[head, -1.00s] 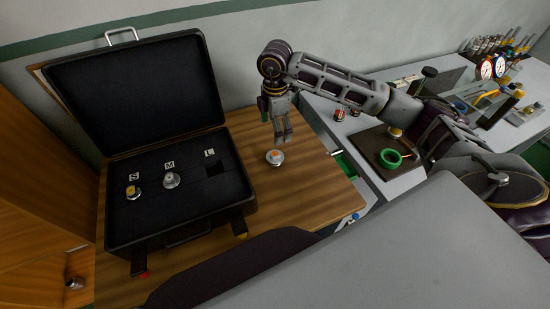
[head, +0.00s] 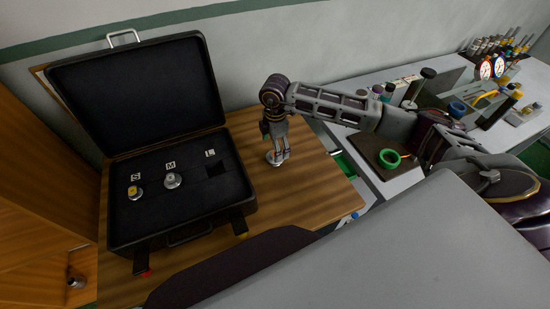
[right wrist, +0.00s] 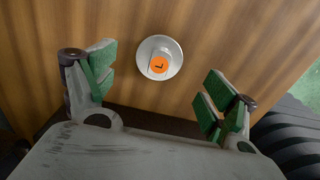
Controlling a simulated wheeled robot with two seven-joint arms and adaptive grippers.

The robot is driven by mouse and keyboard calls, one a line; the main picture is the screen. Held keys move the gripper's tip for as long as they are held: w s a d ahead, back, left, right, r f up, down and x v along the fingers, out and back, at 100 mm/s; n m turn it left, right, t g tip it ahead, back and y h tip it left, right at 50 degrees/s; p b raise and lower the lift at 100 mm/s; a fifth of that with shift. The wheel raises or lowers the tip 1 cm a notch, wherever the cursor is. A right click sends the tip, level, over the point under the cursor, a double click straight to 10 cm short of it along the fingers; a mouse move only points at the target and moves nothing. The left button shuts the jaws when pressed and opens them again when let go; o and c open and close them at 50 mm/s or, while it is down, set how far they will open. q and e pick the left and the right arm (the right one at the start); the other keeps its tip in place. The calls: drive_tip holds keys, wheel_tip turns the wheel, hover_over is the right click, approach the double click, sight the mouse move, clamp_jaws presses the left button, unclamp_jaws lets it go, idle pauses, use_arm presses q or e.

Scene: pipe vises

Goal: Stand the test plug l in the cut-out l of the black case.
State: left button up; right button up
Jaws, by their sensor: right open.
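The test plug l is a grey metal disc with an orange top marked L. It stands on the wooden table in the right wrist view (right wrist: 160,58), and its edge shows below my right gripper in the head view (head: 274,160). My right gripper (head: 279,156) is open and points down at the plug; its green-padded fingers (right wrist: 158,85) are apart, with the plug between and a little beyond them. The black case (head: 180,215) is open on the table at the left. The cut-out l (head: 217,169) is a dark empty square under the L label. My left gripper is not in view.
Two other plugs stand in the case, one yellow-topped (head: 134,192) at S and one grey (head: 172,180) at M. The raised lid (head: 135,95) stands behind. Bare table (head: 290,195) lies between case and grey bench. A green ring (head: 390,157) is on the bench.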

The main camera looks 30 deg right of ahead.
drive_tip(key=shift+f, duration=0.1)
drive_tip(key=shift+f+p, duration=0.35)
drive_tip(key=shift+f, duration=0.25)
drive_tip(key=shift+f+p, duration=0.4)
drive_tip(key=shift+f, duration=1.5)
drive_tip(key=c, duration=1.4)
drive_tip(key=shift+r, duration=0.2)
drive_tip(key=shift+r+b, duration=0.85)
drive_tip(key=shift+r, duration=4)
